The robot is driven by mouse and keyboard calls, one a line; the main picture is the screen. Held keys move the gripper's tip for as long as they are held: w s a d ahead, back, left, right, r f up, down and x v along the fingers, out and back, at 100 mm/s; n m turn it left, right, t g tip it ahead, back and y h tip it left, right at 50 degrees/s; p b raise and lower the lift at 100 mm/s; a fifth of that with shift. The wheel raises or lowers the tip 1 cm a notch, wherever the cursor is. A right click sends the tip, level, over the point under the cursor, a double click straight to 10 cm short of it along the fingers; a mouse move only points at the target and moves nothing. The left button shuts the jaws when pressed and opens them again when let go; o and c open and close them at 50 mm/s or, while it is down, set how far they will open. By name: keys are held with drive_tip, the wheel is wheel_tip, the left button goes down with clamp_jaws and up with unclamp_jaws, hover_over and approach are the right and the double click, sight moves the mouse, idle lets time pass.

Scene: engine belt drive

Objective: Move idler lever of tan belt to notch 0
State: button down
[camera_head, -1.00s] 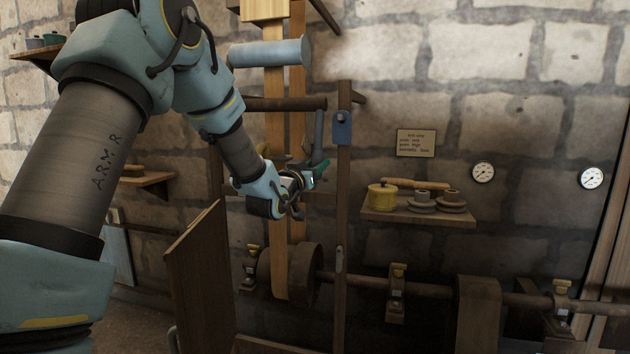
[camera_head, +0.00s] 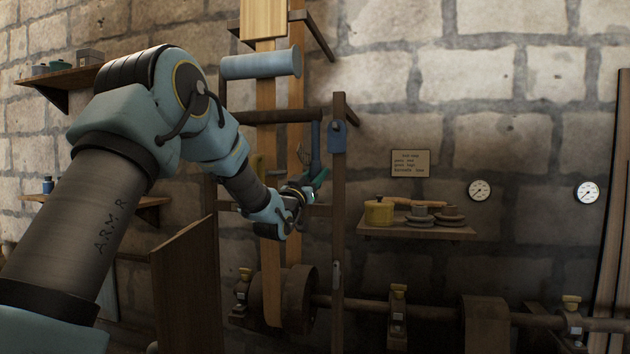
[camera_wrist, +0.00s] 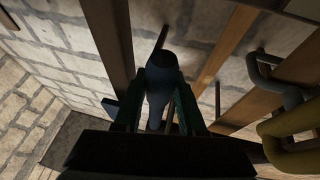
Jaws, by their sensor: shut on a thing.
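The tan belt (camera_head: 267,215) runs upright in front of the stone wall, down to a wooden pulley (camera_head: 300,296). A blue-grey lever (camera_head: 316,146) hangs down beside a wooden post (camera_head: 338,215), to the right of the belt. My gripper (camera_head: 318,181) is shut on the lever's lower end. In the wrist view the blue-grey lever (camera_wrist: 163,78) shows between my gripper's two green fingers (camera_wrist: 168,100). A blue plate (camera_head: 338,138) sits on the post. The notches and their numbers cannot be made out.
A blue-grey roller (camera_head: 258,65) crosses the belt higher up. A wooden panel (camera_head: 186,285) stands below my arm. A shelf (camera_head: 400,233) with a yellow pot (camera_head: 379,212) is on the wall at right. A long shaft (camera_head: 440,313) runs low across the front.

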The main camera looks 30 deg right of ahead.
drive_tip(key=shift+r, duration=0.1)
drive_tip(key=c, duration=0.5)
unclamp_jaws()
